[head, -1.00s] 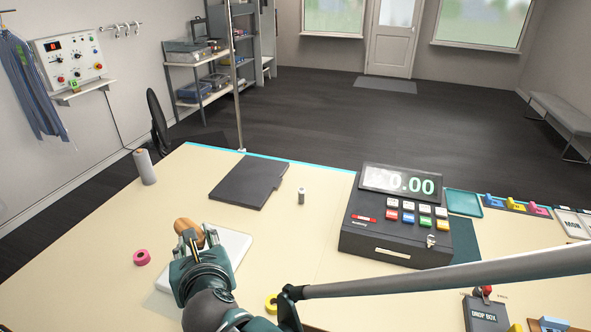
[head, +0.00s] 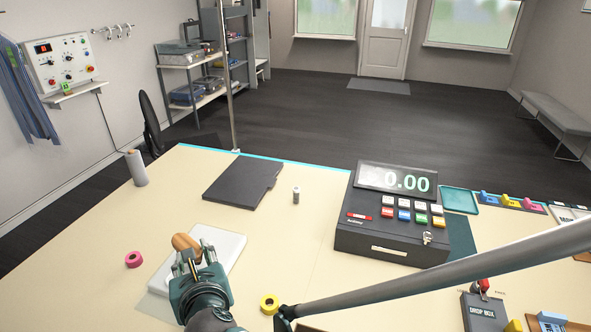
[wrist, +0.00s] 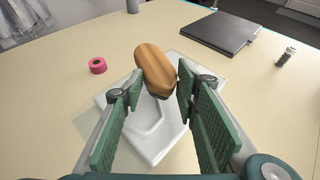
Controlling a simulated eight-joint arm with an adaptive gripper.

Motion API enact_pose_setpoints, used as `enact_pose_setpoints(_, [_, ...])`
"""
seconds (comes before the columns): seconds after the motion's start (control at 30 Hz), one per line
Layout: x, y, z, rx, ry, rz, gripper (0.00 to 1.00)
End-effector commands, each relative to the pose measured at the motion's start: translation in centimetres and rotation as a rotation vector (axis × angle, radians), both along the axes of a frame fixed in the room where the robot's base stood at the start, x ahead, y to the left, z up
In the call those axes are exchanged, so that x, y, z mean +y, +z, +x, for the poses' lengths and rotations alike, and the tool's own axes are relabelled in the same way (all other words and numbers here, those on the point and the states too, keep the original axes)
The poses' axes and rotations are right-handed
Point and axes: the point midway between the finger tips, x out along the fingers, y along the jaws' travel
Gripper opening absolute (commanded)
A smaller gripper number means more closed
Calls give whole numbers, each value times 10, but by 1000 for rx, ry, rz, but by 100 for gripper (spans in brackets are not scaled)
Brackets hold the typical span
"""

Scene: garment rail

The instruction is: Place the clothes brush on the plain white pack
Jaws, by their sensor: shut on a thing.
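The clothes brush (head: 184,242) has a tan wooden back and also shows in the wrist view (wrist: 154,68). My gripper (wrist: 160,94) is shut on it, with one green-padded finger on each side. The plain white pack (head: 232,246) lies flat on the counter, partly hidden by my gripper and the brush in the head view. In the wrist view the white pack (wrist: 158,145) shows below and around the brush, between and beyond my fingers. The brush appears over the pack's far-left part. I cannot tell whether it touches the pack.
A pink tape roll (head: 134,259) lies left of the pack and a yellow one (head: 269,303) to its right. A dark flat board (head: 243,181), a small cylinder (head: 296,195) and a cash register (head: 392,225) stand beyond. A grey roll (head: 137,168) stands far left.

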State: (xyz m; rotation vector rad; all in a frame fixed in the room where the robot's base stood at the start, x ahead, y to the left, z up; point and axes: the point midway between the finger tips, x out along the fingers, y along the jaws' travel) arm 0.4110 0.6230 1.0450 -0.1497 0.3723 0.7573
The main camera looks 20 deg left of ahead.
Motion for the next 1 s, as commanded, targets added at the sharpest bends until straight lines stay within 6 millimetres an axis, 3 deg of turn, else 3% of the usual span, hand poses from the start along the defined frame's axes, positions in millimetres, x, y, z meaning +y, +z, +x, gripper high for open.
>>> enact_pose_setpoints(0.43, [0, -4, 0, 0, 0, 0, 18])
enact_pose_setpoints(0.8, [0, -37, 0, -1, 0, 1, 18])
enact_pose_setpoints(1.0, [0, -43, 0, -1, 0, 1, 18])
